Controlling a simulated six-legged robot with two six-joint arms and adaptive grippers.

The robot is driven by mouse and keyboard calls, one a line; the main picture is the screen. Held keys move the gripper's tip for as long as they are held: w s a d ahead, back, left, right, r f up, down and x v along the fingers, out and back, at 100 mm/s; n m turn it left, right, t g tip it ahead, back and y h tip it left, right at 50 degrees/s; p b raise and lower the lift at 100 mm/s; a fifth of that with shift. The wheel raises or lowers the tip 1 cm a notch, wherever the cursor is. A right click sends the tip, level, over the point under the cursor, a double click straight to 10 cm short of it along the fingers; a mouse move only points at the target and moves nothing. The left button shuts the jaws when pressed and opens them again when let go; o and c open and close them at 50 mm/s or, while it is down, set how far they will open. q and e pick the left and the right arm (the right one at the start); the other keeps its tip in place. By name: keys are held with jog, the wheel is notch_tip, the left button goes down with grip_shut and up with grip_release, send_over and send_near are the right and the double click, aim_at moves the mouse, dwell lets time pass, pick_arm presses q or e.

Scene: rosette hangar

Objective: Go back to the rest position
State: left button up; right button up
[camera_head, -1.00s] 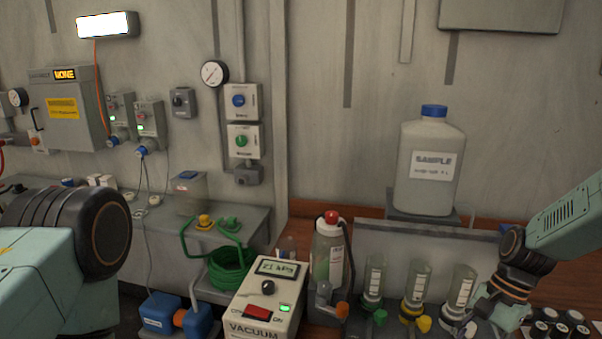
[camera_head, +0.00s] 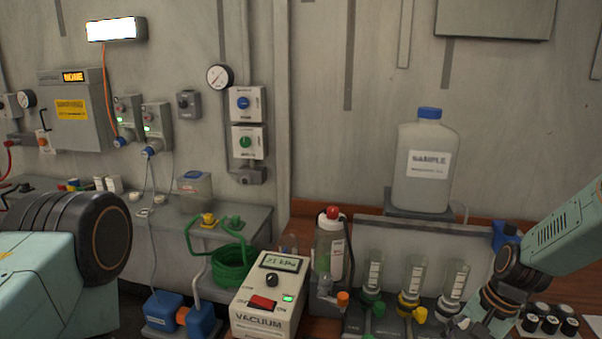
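My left arm (camera_head: 62,255) comes in from the left at the lower left, with a large dark round joint. Its gripper is out of the picture. My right arm (camera_head: 565,238) comes in from the right and bends down at a dark joint. Part of my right gripper (camera_head: 470,325) shows at the bottom edge, beside the rightmost of the clear tubes (camera_head: 455,280). Its fingertips are cut off or too small to read, so I cannot tell whether it is open or holds something.
A white vacuum box (camera_head: 268,298) with a red switch stands at bottom centre. A grey shelf (camera_head: 160,238) with a green hose coil (camera_head: 232,268) lies left.

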jog(key=s+a+f+n+t+h+b, duration=0.1)
jog(key=s+a+f+n+b, duration=0.3)
jog(key=f, duration=0.4)
jog(key=s+a+f+n+t+h+b, duration=0.15)
jog(key=s+f+b, duration=0.25)
jog(key=s+f, duration=0.4)
jog(key=s+a+f+n+g+b, duration=0.1)
jog(key=s+f+n+b, duration=0.1)
jog(key=s+f+b, duration=0.3)
jog(key=s+a+f+n+g+b, duration=0.2)
jog(key=s+f+b, duration=0.4)
jog(key=s+f, duration=0.4)
jog(key=s, duration=0.4)
jog(key=shift+s+a+f, duration=0.15)
jog(key=shift+s+a, duration=0.1)
jog(key=shift+s, duration=0.05)
